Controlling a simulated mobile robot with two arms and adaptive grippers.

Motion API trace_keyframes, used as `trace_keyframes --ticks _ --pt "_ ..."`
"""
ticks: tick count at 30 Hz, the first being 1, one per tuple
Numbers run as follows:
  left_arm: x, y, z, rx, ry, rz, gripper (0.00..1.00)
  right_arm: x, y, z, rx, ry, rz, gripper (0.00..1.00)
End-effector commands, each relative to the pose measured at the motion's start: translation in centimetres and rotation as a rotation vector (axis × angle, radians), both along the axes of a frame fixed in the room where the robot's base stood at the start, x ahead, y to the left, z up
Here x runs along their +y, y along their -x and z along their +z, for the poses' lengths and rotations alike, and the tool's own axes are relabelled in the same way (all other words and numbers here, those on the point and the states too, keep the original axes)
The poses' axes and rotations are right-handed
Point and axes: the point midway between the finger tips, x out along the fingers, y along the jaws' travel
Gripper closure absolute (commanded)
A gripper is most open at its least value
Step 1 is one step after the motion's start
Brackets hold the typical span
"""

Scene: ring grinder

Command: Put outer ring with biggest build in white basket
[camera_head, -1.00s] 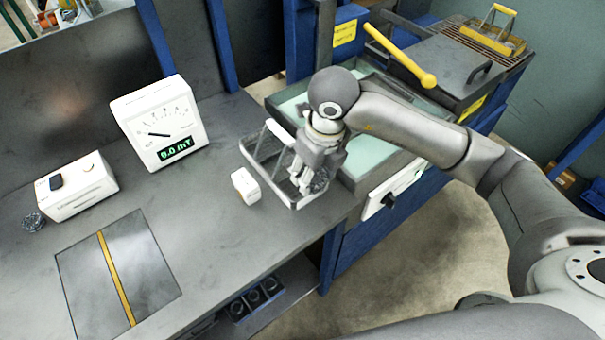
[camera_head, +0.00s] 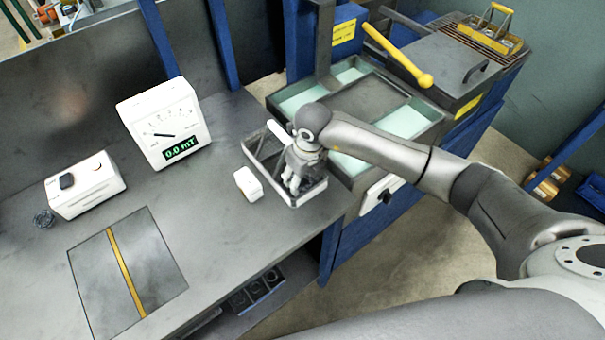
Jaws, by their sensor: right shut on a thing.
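The white basket (camera_head: 307,199), with a pale rim and dark mesh sides, stands at the right end of the workbench. My right gripper (camera_head: 293,188) reaches down over the basket's inside, near its front right part. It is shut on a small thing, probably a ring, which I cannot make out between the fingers. Another small dark ring (camera_head: 43,218) lies on the bench at the far left. My left gripper is not in view.
A white meter (camera_head: 164,125) reading 0.0 mT stands behind. A white device (camera_head: 85,186) is at left, a small white block (camera_head: 248,184) beside the basket. A dark plate (camera_head: 128,272) with a yellow stripe lies in front. A grinder tray (camera_head: 436,112) adjoins the bench.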

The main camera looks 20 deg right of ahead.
Motion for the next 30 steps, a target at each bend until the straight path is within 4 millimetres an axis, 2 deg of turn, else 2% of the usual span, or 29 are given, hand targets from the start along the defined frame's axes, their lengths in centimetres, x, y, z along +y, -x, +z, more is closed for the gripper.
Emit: trace_keyframes --ticks 6,7,9,17,22,26,30 --pt "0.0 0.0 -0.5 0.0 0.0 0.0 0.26 0.0 0.0 -0.4 -0.001 0.0 0.0 0.84" --pt "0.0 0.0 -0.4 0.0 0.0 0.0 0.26 0.0 0.0 -0.3 -0.001 0.0 0.0 0.48" --pt "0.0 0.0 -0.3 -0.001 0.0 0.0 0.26 0.0 0.0 -0.3 0.0 0.0 -0.001 0.42" --pt "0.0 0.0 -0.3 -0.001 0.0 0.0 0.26 0.0 0.0 -0.2 0.0 0.0 -0.001 0.42" --pt "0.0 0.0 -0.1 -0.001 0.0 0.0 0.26 0.0 0.0 0.5 -0.002 -0.001 0.0 0.42" --pt "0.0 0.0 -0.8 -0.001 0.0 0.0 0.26 -0.2 0.2 2.6 -0.006 0.0 0.0 0.42" --pt "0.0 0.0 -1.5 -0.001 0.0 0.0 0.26 -0.3 0.7 5.8 -0.006 -0.001 0.002 0.42"
